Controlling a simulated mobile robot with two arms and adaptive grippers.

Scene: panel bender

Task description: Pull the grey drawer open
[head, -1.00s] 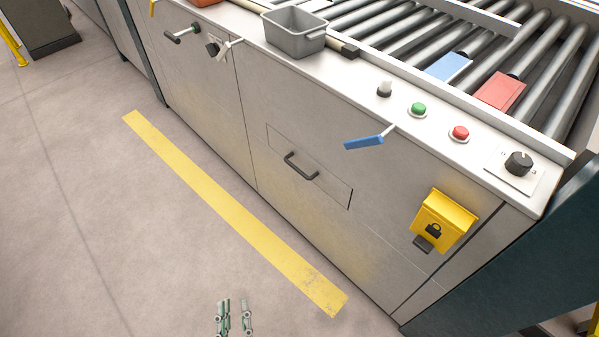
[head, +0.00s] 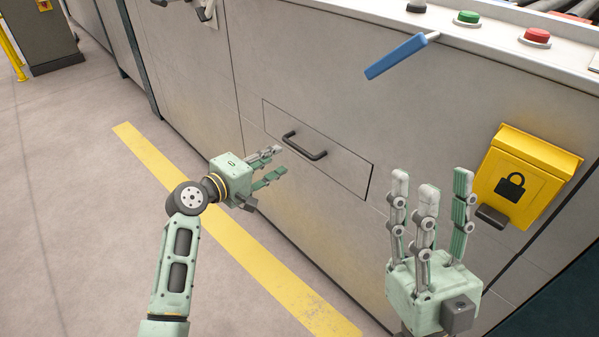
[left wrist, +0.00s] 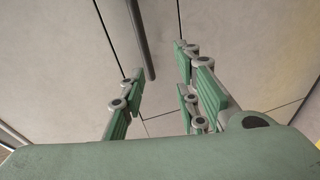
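The grey drawer (head: 340,168) is a flat panel set flush in the machine's front, and it looks shut. Its dark bar handle (head: 304,146) stands out from the panel near its left part. My left gripper (head: 277,164) is open and empty, just left of and a little below the handle. In the left wrist view the handle (left wrist: 141,40) runs down between the open fingers (left wrist: 160,88), beyond their tips. My right gripper (head: 432,185) is open and empty, fingers up, in front of the machine to the right of the drawer.
A yellow lock box (head: 527,180) is on the panel at the right. A blue lever (head: 396,57) sticks out above the drawer. Green (head: 467,18) and red (head: 536,37) buttons sit on the top ledge. The floor with a yellow stripe (head: 160,163) is open at the left.

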